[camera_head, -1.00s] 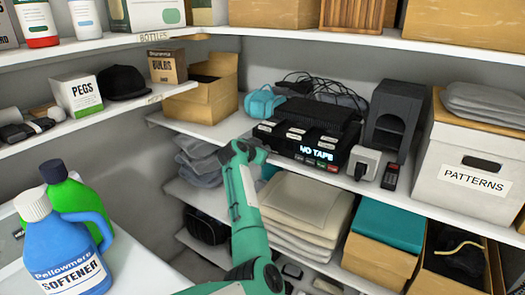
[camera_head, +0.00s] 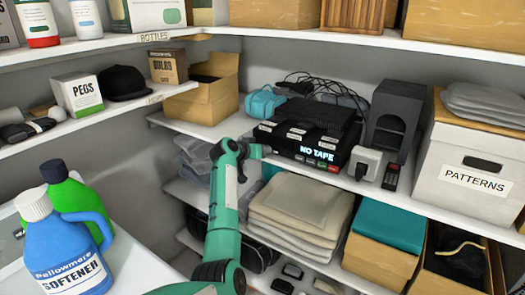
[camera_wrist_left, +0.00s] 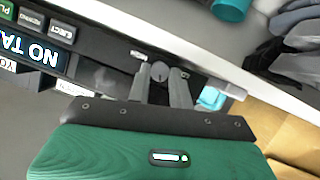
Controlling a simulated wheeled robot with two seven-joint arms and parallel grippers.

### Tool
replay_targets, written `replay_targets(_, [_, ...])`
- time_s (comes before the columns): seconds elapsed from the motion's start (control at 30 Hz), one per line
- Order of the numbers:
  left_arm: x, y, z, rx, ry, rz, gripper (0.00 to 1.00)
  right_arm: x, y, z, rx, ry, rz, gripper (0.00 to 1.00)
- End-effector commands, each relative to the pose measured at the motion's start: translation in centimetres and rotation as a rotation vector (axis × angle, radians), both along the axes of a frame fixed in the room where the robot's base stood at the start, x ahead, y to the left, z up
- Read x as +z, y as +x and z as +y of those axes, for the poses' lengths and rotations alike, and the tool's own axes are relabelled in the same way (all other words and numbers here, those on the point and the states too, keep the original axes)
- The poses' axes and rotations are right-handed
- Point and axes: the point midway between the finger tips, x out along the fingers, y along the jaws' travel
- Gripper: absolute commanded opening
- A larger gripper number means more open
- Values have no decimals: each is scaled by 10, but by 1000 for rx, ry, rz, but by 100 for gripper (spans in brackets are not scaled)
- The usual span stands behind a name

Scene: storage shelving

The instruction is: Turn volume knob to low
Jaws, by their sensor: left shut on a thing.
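A black tape deck (camera_head: 318,140) with a lit "NO TAPE" display sits on the middle shelf; its front also shows in the left wrist view (camera_wrist_left: 75,62). In that wrist view a small round grey volume knob (camera_wrist_left: 159,71) on the front panel lies between the fingertips of my left gripper (camera_wrist_left: 160,82). The left gripper is shut on this knob. In the head view my left gripper (camera_head: 262,151) reaches the left end of the deck's front, and the knob is hidden there. My right gripper is not in view.
A white plug-like box (camera_head: 367,160) and a black remote (camera_head: 391,177) stand right of the deck. A cardboard box (camera_head: 205,100) is to its left. Folded cloths (camera_head: 300,212) lie on the shelf below. Bottles (camera_head: 65,245) stand at the lower left.

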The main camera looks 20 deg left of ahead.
Motion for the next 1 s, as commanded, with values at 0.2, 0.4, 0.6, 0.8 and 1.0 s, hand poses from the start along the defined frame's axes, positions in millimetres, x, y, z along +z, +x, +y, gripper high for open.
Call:
replay_targets(0.2, [-1, 0, 2, 0, -118, 18, 0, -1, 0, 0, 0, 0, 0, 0])
replay_targets(0.4, [-1, 0, 2, 0, -179, 24, 0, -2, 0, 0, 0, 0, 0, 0])
replay_targets(0.6, [-1, 0, 2, 1, -198, 27, 0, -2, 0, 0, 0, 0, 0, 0])
replay_targets(0.8, [0, 0, 2, 1, -198, 27, 0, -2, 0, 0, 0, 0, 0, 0])
replay_targets(1.0, [0, 0, 2, 1, -198, 27, 39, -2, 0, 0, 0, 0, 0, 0])
